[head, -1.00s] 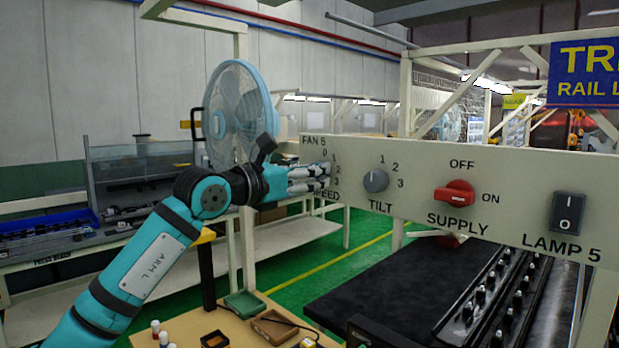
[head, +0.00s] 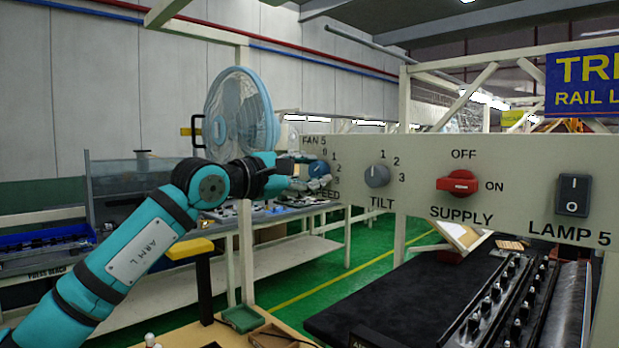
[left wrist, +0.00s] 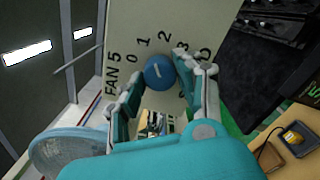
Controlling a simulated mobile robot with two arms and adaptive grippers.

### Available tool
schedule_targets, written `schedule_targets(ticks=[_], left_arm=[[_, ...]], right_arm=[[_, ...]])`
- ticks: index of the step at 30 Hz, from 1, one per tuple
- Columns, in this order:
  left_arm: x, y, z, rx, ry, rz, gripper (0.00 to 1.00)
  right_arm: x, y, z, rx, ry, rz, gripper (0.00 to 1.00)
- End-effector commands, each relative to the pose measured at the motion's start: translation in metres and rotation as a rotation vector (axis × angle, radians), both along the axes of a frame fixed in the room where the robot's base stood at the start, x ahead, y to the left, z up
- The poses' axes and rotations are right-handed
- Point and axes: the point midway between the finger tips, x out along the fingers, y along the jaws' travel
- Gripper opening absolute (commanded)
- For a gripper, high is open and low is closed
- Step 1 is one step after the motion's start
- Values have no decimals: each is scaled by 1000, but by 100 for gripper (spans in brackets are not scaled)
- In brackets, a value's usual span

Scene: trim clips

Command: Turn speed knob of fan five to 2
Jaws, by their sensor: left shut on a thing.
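The blue speed knob (head: 318,169) of fan five is on the left end of the cream panel (head: 410,210), with 0 to 3 marked around it. In the left wrist view the knob (left wrist: 159,72) shows a short white mark; I cannot tell exactly which number it points at. My left gripper (head: 316,172) is at the panel, shut on the knob, with its fingers on either side of it; it also shows in the left wrist view (left wrist: 160,85). Fingers partly cover the SPEED label. The blue fan (head: 240,110) stands behind the panel's left end. My right gripper is not in view.
On the same panel, right of the speed knob, are the grey tilt knob (head: 376,175), the red supply switch (head: 458,183) and the lamp 5 rocker (head: 573,195).

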Motion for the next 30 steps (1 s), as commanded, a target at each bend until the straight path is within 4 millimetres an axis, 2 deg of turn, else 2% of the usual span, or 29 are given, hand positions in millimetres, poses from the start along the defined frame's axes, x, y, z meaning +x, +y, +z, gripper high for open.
schedule_targets(ticks=[15,30], left_arm=[[0,0,-1,247,-244,-1,3],[0,-1,-2,296,-291,-1,3]], right_arm=[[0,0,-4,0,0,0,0],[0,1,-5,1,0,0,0]])
